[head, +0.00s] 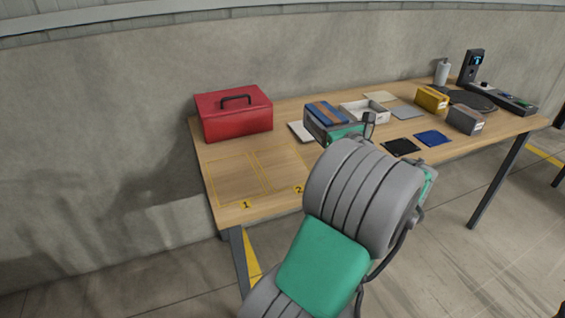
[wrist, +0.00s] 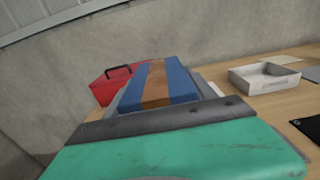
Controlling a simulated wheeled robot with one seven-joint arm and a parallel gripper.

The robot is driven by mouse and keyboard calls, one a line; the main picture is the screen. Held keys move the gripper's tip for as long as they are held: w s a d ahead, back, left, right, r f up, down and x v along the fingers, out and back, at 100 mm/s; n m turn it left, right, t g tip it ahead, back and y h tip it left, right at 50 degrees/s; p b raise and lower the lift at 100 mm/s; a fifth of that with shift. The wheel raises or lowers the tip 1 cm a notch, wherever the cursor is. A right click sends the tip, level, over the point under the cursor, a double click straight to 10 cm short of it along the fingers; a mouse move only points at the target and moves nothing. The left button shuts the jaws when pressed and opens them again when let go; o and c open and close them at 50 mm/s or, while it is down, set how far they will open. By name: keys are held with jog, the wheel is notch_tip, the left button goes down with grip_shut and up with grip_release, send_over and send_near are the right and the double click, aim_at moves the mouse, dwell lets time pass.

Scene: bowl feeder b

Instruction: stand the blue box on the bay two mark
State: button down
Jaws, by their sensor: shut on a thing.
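The blue box (head: 325,112) has a brown band across its top. My gripper (head: 338,128) is shut on it and holds it over the table, right of the red toolbox. The box also shows in the wrist view (wrist: 158,84), just beyond the dark edge of my gripper. The bay two mark (head: 282,172) is a yellow outlined rectangle with a 2 at its front, on the left part of the table. My arm hides part of its right side. I cannot tell the exact gap between the box and the table.
Bay one (head: 236,180) lies empty left of bay two. A red toolbox (head: 234,112) stands behind the bays. A white tray (head: 364,110) is right of the box. Yellow (head: 431,99) and grey (head: 465,119) boxes stand farther right, near black (head: 402,146) and blue (head: 433,138) flat squares.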

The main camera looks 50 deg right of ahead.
jog(key=w+a+f, duration=0.1)
jog(key=w+f, duration=0.1)
jog(key=w, duration=0.1)
jog(key=w+a+f+b, duration=0.1)
jog(key=w+a+f, duration=0.1)
jog(key=w+f, duration=0.1)
jog(key=w+a+f+b, duration=0.1)
jog(key=w+a+f, duration=0.1)
jog(key=w+f, duration=0.1)
jog(key=shift+w+a+f, duration=0.1)
jog(key=shift+w+a, duration=0.05)
jog(key=shift+w, duration=0.55)
jog(key=f, duration=0.1)
jog(key=f+b, duration=0.2)
jog(key=f, duration=0.1)
jog(key=shift+w+a, duration=0.1)
jog(key=shift+w, duration=0.2)
jog(key=shift+r, duration=0.15)
jog(key=shift+c, duration=1.6)
grip_release()
jog(key=shift+f, duration=0.25)
